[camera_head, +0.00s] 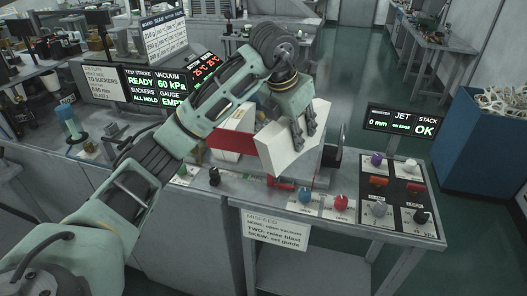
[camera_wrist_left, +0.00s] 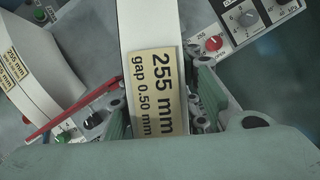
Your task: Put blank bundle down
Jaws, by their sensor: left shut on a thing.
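My left gripper (camera_head: 303,132) is shut on the blank bundle (camera_head: 285,150), a thick pale stack standing on edge and tilted in the head view. The bundle is above the machine table between the red plate and the control panel. In the left wrist view the bundle (camera_wrist_left: 150,25) runs up between my left gripper's fingers (camera_wrist_left: 162,110). A tan label reading "255 mm gap 0.50 mm" (camera_wrist_left: 158,90) shows between the fingers. Whether the bundle's lower edge touches anything is hidden. My right gripper is not in view.
A red plate (camera_head: 228,140) stands left of the bundle. Blue and red knobs (camera_head: 323,200) line the table front. A control panel (camera_head: 392,192) is at right, below a display reading "STACK OK" (camera_head: 402,123). A blue bin (camera_head: 485,140) stands far right.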

